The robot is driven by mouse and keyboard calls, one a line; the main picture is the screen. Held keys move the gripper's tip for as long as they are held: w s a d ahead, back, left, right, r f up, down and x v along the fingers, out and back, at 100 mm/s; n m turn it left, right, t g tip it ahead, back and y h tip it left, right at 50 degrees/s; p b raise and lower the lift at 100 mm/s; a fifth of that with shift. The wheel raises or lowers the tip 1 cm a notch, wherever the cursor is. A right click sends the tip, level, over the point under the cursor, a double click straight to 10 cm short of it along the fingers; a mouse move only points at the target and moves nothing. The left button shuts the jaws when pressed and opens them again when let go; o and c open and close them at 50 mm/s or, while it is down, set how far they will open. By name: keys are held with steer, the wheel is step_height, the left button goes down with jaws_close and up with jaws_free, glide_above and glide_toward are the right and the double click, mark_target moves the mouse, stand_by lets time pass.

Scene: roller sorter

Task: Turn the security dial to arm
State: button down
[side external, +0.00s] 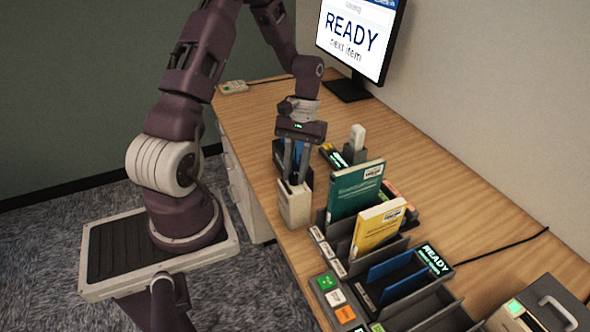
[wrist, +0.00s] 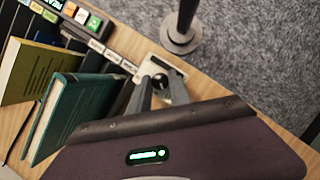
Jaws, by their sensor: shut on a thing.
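The security dial is a dark round knob (wrist: 160,81) on a small off-white box (side external: 294,207), which stands near the table's front edge. In the wrist view the off-white box (wrist: 150,62) shows around the knob. My gripper (side external: 293,181) points down onto the top of the box. In the wrist view the two grey fingers of my gripper (wrist: 159,88) sit on either side of the knob, shut on it. The fingers hide part of the knob, and I cannot read its marking or setting.
A green book (side external: 354,190) and a yellow book (side external: 377,228) stand in a dark slotted sorter to the right of the box. A monitor (side external: 352,38) reading READY stands at the back. The table's middle back (side external: 440,175) is clear.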

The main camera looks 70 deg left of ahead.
steer(key=shift+m, duration=0.3)
steer(key=m+y, duration=0.1)
steer(key=m, duration=0.1)
steer(key=m+g, duration=0.1)
steer(key=m, duration=0.1)
steer(key=shift+w+d+m+y, duration=0.1)
steer(key=shift+w+m+y, duration=0.05)
steer(key=shift+m+y, duration=0.25)
steer(key=m+y, duration=0.1)
steer(key=m, duration=0.4)
steer(key=shift+d+y, duration=0.15)
steer(key=shift+y, duration=0.25)
steer(key=shift+m, duration=0.3)
steer(key=c, duration=1.2)
jaws_free()
